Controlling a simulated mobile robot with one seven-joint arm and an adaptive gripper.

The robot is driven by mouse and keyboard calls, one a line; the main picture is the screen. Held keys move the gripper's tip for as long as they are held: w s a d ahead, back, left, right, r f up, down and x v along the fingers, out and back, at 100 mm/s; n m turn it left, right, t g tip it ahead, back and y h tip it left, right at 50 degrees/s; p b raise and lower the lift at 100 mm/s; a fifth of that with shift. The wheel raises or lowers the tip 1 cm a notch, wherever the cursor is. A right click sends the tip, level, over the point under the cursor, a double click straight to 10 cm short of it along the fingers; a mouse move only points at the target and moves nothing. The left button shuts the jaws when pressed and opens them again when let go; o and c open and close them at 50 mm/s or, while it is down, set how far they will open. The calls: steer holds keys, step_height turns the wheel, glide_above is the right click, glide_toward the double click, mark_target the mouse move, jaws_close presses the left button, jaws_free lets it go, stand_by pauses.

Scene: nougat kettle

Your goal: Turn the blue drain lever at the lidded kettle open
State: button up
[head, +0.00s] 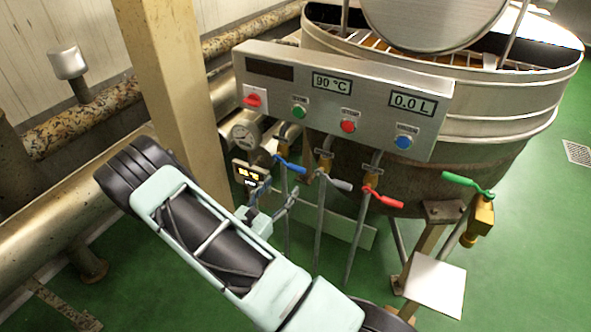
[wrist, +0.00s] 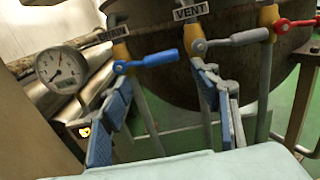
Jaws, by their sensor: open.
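The blue lever (head: 290,164) is the leftmost of a row of valve levers under the control panel at the kettle (head: 480,110). In the wrist view the blue lever (wrist: 150,61) lies nearly level, pointing right from its brass valve, under a partly hidden label. My gripper (head: 276,193) is open and empty, just below the blue lever. In the wrist view my gripper's two blue-padded fingers (wrist: 165,90) stand apart, with the lever beyond and slightly above the gap between them. I see no clear contact. The kettle's round lid (head: 430,22) is raised.
A grey lever (head: 335,182) labelled VENT and a red lever (head: 383,197) are close on the right. A green lever (head: 467,184) is further right. The control panel (head: 340,95) overhangs them. A gauge (head: 244,135) and pipes are at left. Thin vertical pipes run below the valves.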

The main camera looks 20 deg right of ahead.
mark_target(295, 170)
steer(key=b+x, duration=0.1)
steer(key=x, duration=0.9)
steer(key=shift+w+d+r, duration=0.1)
steer(key=shift+d, duration=0.05)
steer(key=shift+c, duration=0.4)
jaws_close()
